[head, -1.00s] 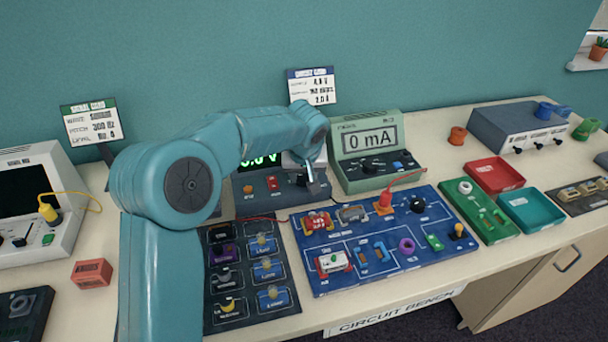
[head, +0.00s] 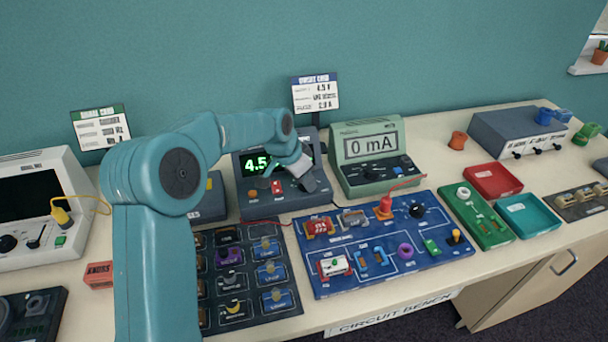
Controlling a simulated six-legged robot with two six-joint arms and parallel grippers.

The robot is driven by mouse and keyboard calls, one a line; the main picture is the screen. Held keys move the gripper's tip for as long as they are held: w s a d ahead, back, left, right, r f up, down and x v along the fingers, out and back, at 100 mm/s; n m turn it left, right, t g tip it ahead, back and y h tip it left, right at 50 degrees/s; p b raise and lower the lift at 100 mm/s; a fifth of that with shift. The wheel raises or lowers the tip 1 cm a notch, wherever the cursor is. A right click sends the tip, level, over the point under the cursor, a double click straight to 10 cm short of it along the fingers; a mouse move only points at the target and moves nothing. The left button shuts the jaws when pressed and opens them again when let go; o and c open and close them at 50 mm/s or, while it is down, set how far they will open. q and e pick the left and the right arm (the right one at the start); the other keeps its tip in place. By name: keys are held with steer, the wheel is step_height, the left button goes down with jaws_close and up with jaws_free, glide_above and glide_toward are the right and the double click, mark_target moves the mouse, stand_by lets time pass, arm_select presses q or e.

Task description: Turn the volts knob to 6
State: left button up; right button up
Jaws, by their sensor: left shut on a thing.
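The dark power supply (head: 262,207) stands at the back of the bench, left of the green meter. Its green display (head: 256,165) reads 4.5, with the right part hidden behind my gripper. My left gripper (head: 309,182) reaches down to the right side of the supply's front and is shut on the volts knob there. The gripper hides the knob, so its pointer and scale cannot be read. An orange button (head: 253,195) and a red switch (head: 276,187) sit left of the gripper. My right gripper is not in view.
The green meter (head: 349,128) reading 0 mA stands close on the right of the gripper. The blue circuit board (head: 330,285) lies in front, with a red lead rising from it. A dark parts mat (head: 212,318) lies left of the board. A card stand (head: 316,92) is behind.

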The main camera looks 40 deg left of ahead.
arm_select(q)
steer(key=shift+w+a+r+m+g+h, duration=0.1)
steer(key=shift+m+g+h, duration=0.2)
steer(key=shift+m, duration=0.8)
steer(key=shift+a+m+g+h, duration=0.1)
steer(key=shift+m+h, duration=0.3)
steer(key=shift+m, duration=0.7)
steer(key=o, duration=1)
steer(key=shift+o, duration=0.2)
steer(key=v, duration=1.6)
steer(key=shift+p, duration=0.4)
steer(key=shift+a+r, duration=0.1)
steer(key=shift+r, duration=0.1)
